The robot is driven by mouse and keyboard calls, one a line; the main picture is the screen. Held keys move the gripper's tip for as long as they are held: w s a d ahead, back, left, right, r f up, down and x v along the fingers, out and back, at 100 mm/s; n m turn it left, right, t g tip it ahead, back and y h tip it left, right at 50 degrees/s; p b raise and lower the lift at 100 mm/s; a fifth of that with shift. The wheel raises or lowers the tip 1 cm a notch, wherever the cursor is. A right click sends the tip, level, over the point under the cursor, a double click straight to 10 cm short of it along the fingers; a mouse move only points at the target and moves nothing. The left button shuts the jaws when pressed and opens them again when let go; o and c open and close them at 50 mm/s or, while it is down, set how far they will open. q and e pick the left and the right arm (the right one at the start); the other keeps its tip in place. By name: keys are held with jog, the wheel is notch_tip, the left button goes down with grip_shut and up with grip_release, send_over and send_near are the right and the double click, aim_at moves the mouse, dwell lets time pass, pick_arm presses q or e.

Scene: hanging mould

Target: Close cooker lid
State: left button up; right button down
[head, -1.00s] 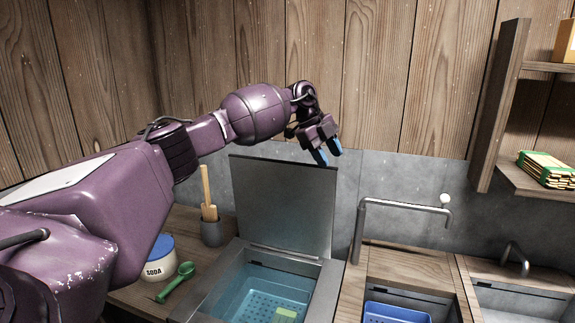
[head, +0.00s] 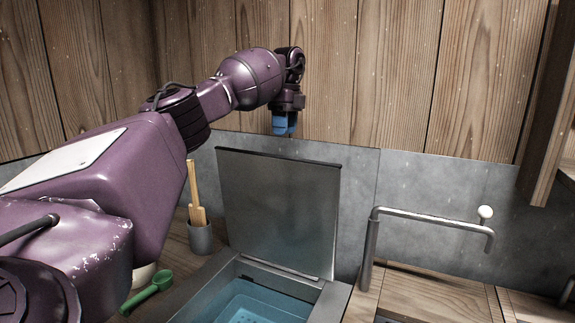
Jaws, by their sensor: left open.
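The cooker lid (head: 279,212) is a flat grey metal panel. It stands raised, nearly upright, on the hinge at the back of the cooker (head: 328,303). Below it the cooker is open, with a blue perforated basket (head: 262,305) inside. My left gripper (head: 284,125) has blue fingertips that point down. It is above the lid's top edge, apparently behind it near the wall, and no contact shows. It holds nothing that I can see. The gap between its fingers is hard to make out from this angle. My right gripper is not in view.
A grey cup with wooden utensils (head: 200,238) stands left of the lid. A green scoop (head: 148,292) lies at the lower left. A metal tap (head: 420,220) rises right of the cooker. A wooden wall and grey backsplash (head: 350,185) close off the back.

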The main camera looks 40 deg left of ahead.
aim_at(283, 162)
pick_arm(q)
jog(key=f, duration=0.6)
jog(key=s+f, duration=0.1)
jog(key=f, duration=0.2)
jog(key=shift+d+f, duration=0.2)
jog(key=shift+f, duration=0.1)
grip_shut()
